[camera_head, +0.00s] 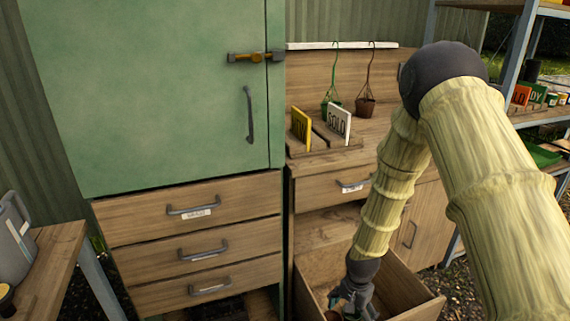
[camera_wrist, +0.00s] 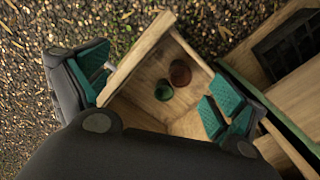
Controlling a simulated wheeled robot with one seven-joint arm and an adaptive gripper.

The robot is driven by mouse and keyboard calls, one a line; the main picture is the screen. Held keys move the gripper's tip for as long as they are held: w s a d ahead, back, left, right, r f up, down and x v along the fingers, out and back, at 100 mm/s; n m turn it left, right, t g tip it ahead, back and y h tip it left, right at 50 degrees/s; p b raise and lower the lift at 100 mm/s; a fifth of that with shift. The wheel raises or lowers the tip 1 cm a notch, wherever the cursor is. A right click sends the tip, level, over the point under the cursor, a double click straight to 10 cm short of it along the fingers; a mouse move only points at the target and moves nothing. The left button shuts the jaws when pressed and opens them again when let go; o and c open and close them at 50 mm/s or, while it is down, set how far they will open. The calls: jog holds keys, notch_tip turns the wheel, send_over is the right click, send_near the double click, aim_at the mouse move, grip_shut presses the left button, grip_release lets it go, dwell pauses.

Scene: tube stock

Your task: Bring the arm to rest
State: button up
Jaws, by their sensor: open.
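My arm (camera_head: 385,190) reaches down from the right side of the head view, bent at a dark elbow joint. My gripper (camera_head: 351,298) is low, at the open bottom drawer (camera_head: 414,311) of the wooden bench. The wrist view shows my gripper (camera_wrist: 158,92) open, its teal-padded fingers wide apart with nothing between them touching the pads. The drawer's wall (camera_wrist: 136,58) shows between the fingers. The fingertips are partly cut off or hidden in the head view.
A brown pot (camera_wrist: 180,73) and a green pot (camera_wrist: 163,90) are inside the drawer. A green cabinet (camera_head: 150,90) with closed drawers stands left of the bench. Two hanging pots (camera_head: 366,107) and signs (camera_head: 339,121) are above. A shelf rack (camera_head: 520,60) is at right.

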jog(key=s+d+f+n, duration=0.1)
jog(key=s+f+n, duration=0.25)
jog(key=s, duration=0.75)
jog(key=s+d+f+n, duration=0.15)
jog(key=s+f, duration=0.35)
jog(key=s, duration=0.7)
jog(key=s+d+f+n, duration=0.1)
jog(key=s+f+n, duration=0.25)
jog(key=s, duration=0.75)
notch_tip(320, 180, down, 22)
jog(key=b, duration=2.2)
notch_tip(320, 180, up, 37)
jog(key=p, duration=3.6)
jog(key=shift+f+p, duration=0.2)
jog(key=shift+p, duration=0.2)
